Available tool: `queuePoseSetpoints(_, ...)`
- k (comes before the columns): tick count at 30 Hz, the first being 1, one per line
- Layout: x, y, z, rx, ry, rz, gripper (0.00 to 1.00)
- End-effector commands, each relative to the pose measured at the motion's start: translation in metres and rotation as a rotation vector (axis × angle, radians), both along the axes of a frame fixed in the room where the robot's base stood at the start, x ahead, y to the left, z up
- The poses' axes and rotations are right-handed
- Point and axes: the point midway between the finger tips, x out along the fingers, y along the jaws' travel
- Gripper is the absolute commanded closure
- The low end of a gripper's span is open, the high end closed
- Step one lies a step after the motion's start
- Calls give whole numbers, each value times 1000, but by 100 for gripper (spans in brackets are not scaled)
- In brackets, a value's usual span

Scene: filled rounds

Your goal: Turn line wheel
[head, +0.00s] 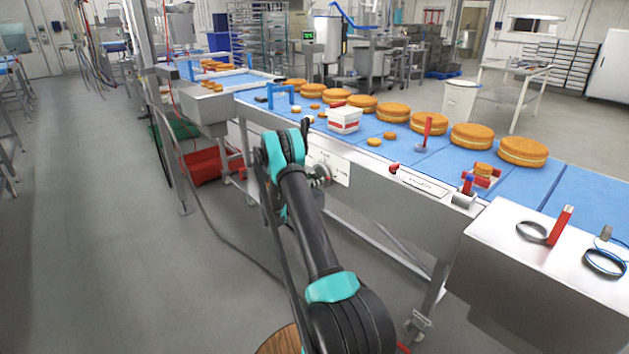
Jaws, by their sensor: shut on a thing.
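The line wheel (322,172) is a small grey round part on the white panel (338,163) on the near side of the conveyor. My gripper (313,176) is at the wheel, small and mostly hidden behind my teal and black arm. It is shut on the wheel. The fingertips are too small to make out, and the wheel's left part is covered, so I cannot tell its turn angle.
The blue conveyor belt (405,152) carries several large round cakes (472,136), small buns and a white box (344,120). A red crate (205,166) lies below. The left floor is clear.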

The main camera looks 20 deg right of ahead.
Motion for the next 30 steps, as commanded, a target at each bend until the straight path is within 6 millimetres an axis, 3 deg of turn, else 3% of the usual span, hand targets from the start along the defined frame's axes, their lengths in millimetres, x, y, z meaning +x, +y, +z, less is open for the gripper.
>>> queuePoseSetpoints(7,-1,1,-1,3,-1,-1,88)
queuePoseSetpoints(8,-1,1,-1,3,-1,-1,58)
queuePoseSetpoints(13,0,0,-1,1,-1,0,38)
queuePoseSetpoints(23,-1,3,0,0,0,1,38)
queuePoseSetpoints(30,-12,35,0,0,0,3,38)
